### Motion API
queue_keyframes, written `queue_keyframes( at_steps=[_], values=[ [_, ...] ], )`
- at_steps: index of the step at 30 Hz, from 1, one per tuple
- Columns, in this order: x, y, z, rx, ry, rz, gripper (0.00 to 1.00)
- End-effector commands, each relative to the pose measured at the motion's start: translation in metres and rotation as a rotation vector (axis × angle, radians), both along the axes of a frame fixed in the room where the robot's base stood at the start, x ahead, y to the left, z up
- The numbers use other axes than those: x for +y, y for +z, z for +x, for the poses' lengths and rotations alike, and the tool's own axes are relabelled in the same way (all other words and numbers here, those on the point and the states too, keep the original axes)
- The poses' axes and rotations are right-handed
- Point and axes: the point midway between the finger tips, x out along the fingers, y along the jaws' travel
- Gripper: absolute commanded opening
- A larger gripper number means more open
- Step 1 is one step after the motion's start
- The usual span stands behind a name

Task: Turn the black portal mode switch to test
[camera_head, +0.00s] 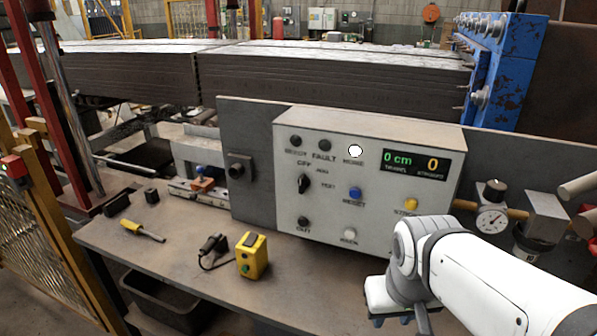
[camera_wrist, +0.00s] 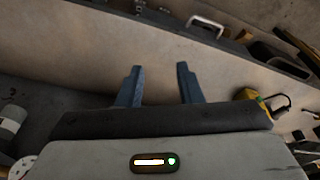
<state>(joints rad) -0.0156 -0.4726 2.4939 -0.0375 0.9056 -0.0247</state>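The black portal mode switch (camera_head: 303,184) is a small knob on the left part of the pale control box (camera_head: 375,215) in the head view. Labels OFF, MAN and TEST stand above it and to its right. The knob looks tilted, but I cannot tell which label it points at. My gripper (camera_head: 402,318) is low at the right in the head view, below and to the right of the switch, pointing down near the bench. In the wrist view my gripper (camera_wrist: 160,85) shows two blue fingers spread apart with nothing between them. The switch does not show in the wrist view.
The box also carries a blue button (camera_head: 355,193), a yellow button (camera_head: 411,203), a white button (camera_head: 349,234) and a green display (camera_head: 414,163). On the bench (camera_head: 180,250) are a yellow button box (camera_head: 252,256) and a screwdriver (camera_head: 141,230). A pressure gauge (camera_head: 491,220) stands right.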

Motion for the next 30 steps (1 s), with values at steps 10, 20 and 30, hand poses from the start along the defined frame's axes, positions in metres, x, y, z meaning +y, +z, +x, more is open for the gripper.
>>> queue_keyframes(
  at_steps=[10,20,30],
  values=[
    [-0.007,-0.018,0.063,0.129,0.900,-0.681,0.33],
    [0.095,0.039,0.164,0.279,1.651,-1.657,0.33],
    [0.189,0.084,0.181,0.364,1.763,-2.205,0.33]
  ],
)
